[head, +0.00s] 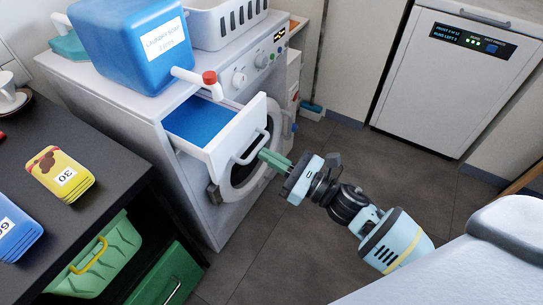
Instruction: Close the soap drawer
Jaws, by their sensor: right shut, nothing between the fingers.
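The soap drawer (222,144) sticks out of the top left of the white washing machine's front. It is open, and its blue inside shows. A white loop handle (251,148) is on its front panel. My right gripper (264,156) has green fingers, shut and empty, pointing left at the drawer front. Its fingertips are right beside the handle; I cannot tell whether they touch it. My left gripper is not in view.
A blue laundry soap container (133,45) with a red-capped spout stands on the washing machine (185,150), its spout above the drawer. A white basket (225,22) is behind it. A dark counter (85,130) stands at left. Grey floor (350,150) is open at right.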

